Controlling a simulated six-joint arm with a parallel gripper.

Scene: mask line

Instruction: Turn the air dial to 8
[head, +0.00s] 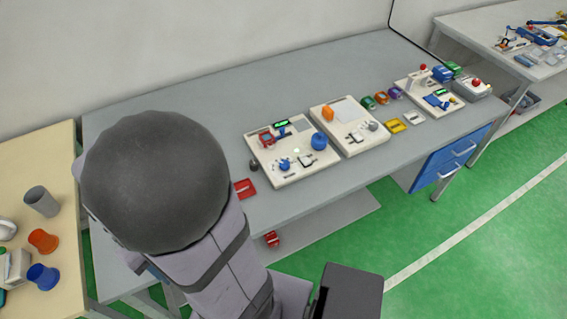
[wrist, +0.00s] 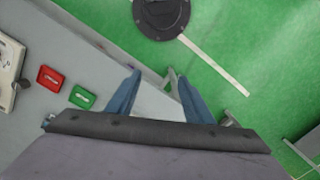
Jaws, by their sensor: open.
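In the head view a pale panel (head: 301,172) on the grey bench carries a large blue knob (head: 319,141), a small blue knob (head: 285,164), a red part (head: 266,139) and a lit green display (head: 281,124). A second pale panel (head: 364,144) beside it has a grey knob (head: 373,126). I cannot tell which knob is the air dial, and no dial numbers are readable. My gripper (wrist: 158,75) shows in the wrist view with its blue fingers apart and nothing between them. It hangs over the bench's edge area, away from the panels.
A red plate (head: 244,188) lies on the bench near my arm; it also shows in the wrist view (wrist: 50,78), beside a green plate (wrist: 82,97). A third panel (head: 430,100) stands further right. Cups stand on the wooden table (head: 66,170) at left. Green floor is open at right.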

